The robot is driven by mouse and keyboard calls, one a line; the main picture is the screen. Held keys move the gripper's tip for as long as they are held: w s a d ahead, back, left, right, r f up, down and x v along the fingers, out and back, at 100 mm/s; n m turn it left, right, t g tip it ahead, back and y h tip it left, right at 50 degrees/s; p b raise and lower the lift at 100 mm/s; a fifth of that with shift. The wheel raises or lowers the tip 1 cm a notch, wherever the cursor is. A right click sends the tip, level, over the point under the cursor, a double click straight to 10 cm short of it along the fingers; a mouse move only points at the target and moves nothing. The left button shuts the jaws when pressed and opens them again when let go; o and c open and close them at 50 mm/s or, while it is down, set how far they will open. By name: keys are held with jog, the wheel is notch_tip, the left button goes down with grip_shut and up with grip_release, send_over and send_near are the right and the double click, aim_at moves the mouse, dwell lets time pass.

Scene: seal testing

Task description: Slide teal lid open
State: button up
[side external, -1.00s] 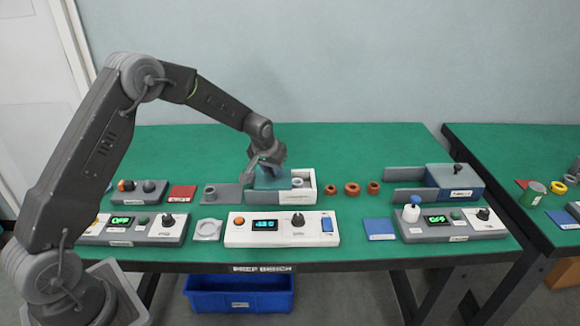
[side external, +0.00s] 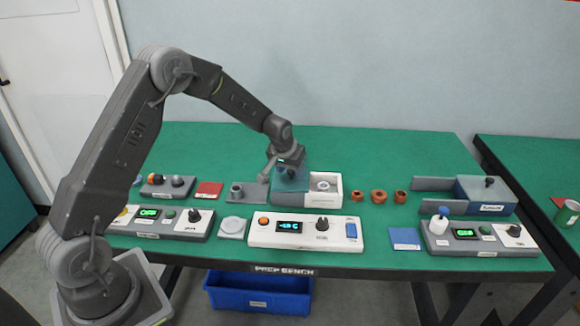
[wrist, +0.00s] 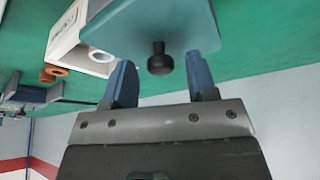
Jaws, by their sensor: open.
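The teal lid (side external: 291,181) covers the left part of a white and grey box (side external: 325,201); the box's right part is open, with a pale ring (side external: 323,186) inside. In the wrist view the lid (wrist: 135,28) carries a black knob (wrist: 160,60). My gripper (wrist: 160,70) is open, with one blue-grey finger on each side of the knob and visible gaps between. In the side view my gripper (side external: 284,166) is over the lid; its fingertips and the knob are hard to make out there.
A grey plate with a cup (side external: 237,190) lies left of the box. Several brown rings (side external: 378,196) lie to its right. A white control panel (side external: 305,232) stands in front. A blue box (side external: 485,194) stands farther right. Green bench behind is clear.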

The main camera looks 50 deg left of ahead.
jog(key=v, duration=1.3)
jog(key=shift+r, duration=0.35)
jog(key=shift+s, duration=0.15)
jog(key=s+d+r+m, duration=0.1)
jog(key=s+d+r, duration=0.4)
jog(key=s+r, duration=0.15)
jog(key=s+d+r+m+h, duration=0.1)
jog(key=s+d, duration=0.3)
jog(key=s, duration=0.7)
jog(key=s+d+r+m+t, duration=0.1)
jog(key=s+d, duration=0.3)
jog(key=s, duration=0.7)
jog(key=shift+d+m+h, duration=0.2)
jog(key=shift+m+h, duration=0.2)
jog(key=shift+m, duration=0.3)
